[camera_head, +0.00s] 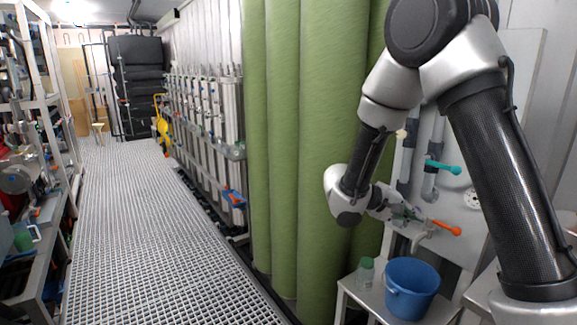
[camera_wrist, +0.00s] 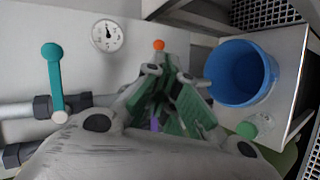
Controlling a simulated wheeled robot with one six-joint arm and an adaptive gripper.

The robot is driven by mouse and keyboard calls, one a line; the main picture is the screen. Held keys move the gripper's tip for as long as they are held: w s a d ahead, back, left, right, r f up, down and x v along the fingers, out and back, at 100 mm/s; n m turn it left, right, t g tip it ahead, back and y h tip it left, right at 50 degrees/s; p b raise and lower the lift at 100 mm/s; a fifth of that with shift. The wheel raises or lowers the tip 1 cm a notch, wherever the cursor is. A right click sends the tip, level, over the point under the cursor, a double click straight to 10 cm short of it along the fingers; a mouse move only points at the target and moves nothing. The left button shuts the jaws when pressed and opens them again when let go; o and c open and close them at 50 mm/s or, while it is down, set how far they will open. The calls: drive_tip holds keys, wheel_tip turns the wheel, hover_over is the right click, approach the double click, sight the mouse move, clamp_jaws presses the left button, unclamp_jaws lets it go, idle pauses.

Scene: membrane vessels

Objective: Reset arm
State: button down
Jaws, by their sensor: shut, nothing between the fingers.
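My gripper (camera_head: 418,217) is shut and empty. It is held out in front of the grey panel, close to the orange-handled valve (camera_head: 447,228). In the wrist view my gripper's green-padded fingers (camera_wrist: 170,78) are together, with the orange handle tip (camera_wrist: 158,45) just beyond them; most of that valve is hidden behind the fingers. I cannot tell whether the fingers touch the handle. My arm is bent, reaching down from the upper right of the head view.
A teal valve handle (camera_head: 443,167) and a gauge (camera_wrist: 108,35) are on the panel. A blue bucket (camera_head: 411,288) and a small green-capped bottle (camera_head: 365,273) stand on a white bench (camera_head: 352,291) below. The grated aisle (camera_head: 140,220) is clear.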

drive_tip(key=s+r+t+y, duration=0.1)
drive_tip(key=s+r+y, duration=0.3)
drive_tip(key=s, duration=0.4)
drive_tip(key=s+d+r+y, duration=0.1)
drive_tip(key=s+r+y, duration=0.3)
drive_tip(key=s, duration=0.5)
drive_tip(key=s+r+m+t+y, duration=0.1)
drive_tip(key=s+r+y, duration=0.3)
drive_tip(key=s+r, duration=0.2)
drive_tip(key=shift+s+d+t+y, duration=0.3)
drive_tip(key=shift+s+d, duration=0.1)
drive_tip(key=shift+s, duration=0.8)
